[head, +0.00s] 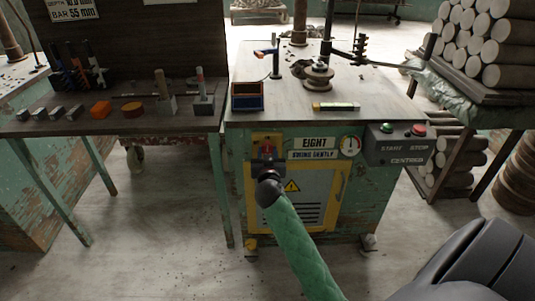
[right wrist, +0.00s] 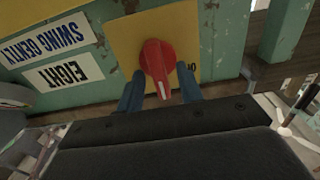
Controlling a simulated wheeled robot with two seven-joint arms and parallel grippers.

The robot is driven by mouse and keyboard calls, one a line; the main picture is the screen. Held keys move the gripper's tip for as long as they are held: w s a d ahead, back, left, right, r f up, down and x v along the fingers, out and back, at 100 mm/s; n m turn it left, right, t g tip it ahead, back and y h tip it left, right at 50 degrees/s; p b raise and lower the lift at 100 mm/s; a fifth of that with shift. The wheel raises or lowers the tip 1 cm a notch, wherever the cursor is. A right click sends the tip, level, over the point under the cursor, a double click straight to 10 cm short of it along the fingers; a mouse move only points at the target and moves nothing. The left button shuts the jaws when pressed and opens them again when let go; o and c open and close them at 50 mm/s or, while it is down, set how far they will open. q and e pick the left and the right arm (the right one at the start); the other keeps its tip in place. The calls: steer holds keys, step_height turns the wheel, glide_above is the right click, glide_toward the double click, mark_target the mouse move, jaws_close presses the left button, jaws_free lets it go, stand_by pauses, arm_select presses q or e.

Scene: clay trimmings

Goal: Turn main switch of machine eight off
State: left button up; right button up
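Machine eight (head: 375,205) is a worn green cabinet with a yellow-framed door and an "EIGHT / SWING GENTLY" label (head: 313,148). Its main switch is a red rotary knob (head: 267,147) on a yellow plate (head: 257,136), left of the label. In the right wrist view, which is upside down, the knob (right wrist: 157,60) has a white mark at its lower end, and lettering beside it is partly hidden. My right gripper (head: 267,162) is at the switch. Its two blue fingers (right wrist: 160,82) stand open on either side of the knob, with visible gaps. My left gripper is out of view.
A grey start/stop box (head: 398,145) with green and red buttons hangs on the cabinet's right. A gauge (head: 349,146) is beside the label. Tools and blocks lie on the left bench (head: 110,124). A log rack stands at the right. The floor in front is clear.

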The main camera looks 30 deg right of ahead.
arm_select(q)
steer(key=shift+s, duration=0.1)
arm_select(e)
jaws_close()
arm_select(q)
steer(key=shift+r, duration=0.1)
